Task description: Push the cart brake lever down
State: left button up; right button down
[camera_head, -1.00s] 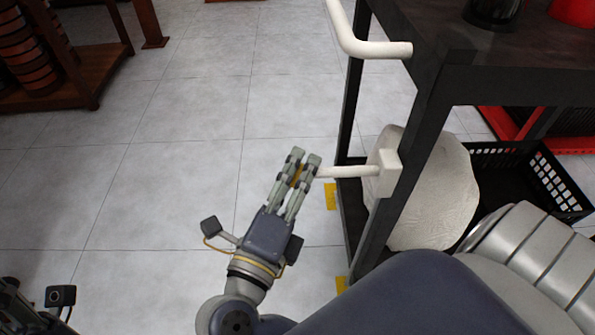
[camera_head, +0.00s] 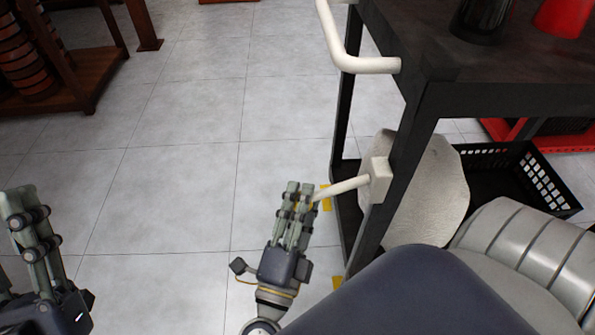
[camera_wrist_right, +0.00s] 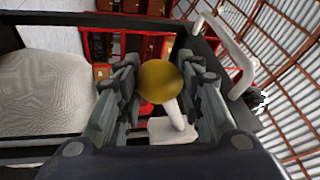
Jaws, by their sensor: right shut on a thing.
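The cart brake lever (camera_head: 345,187) is a white rod coming out of a white block (camera_head: 376,180) on the black cart's post. It slopes down toward the left. My right gripper (camera_head: 298,200) is shut on its outer end, where a little yellow shows between the fingers. In the right wrist view the lever's yellow round knob (camera_wrist_right: 160,82) sits between the two finger pairs, with the white rod and block beyond it. My left gripper (camera_head: 22,215) is at the left edge of the head view, away from the lever; I cannot tell whether it is open.
The black cart (camera_head: 480,85) stands at the right, with a white bent handle (camera_head: 365,64) above the lever. A pale sack (camera_head: 425,190) and a black crate (camera_head: 515,170) are on its lower part. A wooden rack with drums (camera_head: 35,65) stands far left. The tiled floor between is clear.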

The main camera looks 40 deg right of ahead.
jog(key=shift+d+f, duration=0.1)
jog(key=shift+f, duration=0.05)
jog(key=c, duration=1.1)
grip_release()
jog(key=shift+o, duration=0.2)
jog(key=v, duration=1.2)
jog(key=shift+f, duration=0.15)
